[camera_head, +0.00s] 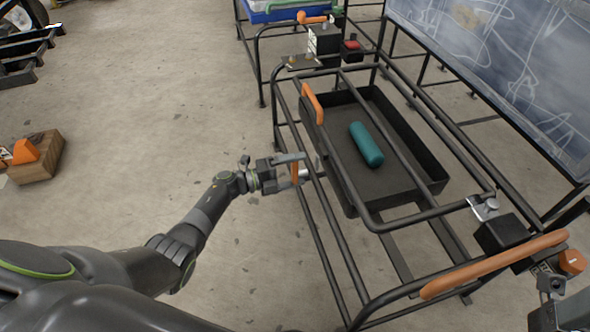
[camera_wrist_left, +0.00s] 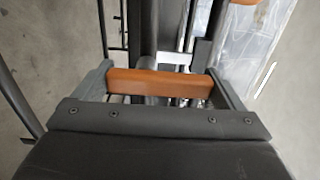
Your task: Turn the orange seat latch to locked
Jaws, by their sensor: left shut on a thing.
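My left gripper (camera_head: 300,171) reaches in from the left to the near left rail of the black frame. It is shut on a small orange bar, the orange seat latch (camera_head: 294,171). In the left wrist view the latch (camera_wrist_left: 160,83) lies crosswise between the two grey fingers of the left gripper (camera_wrist_left: 165,88). The lock position of the latch cannot be read. At the lower right edge, grey and black parts that look like my right arm show, but its fingers cannot be made out.
The black tubular frame (camera_head: 335,245) holds a dark tray (camera_head: 428,165) with a teal cylinder (camera_head: 366,145). Another orange handle (camera_head: 312,103) is at the tray's far left corner. A long orange bar (camera_head: 480,268) lies along the near right rail.

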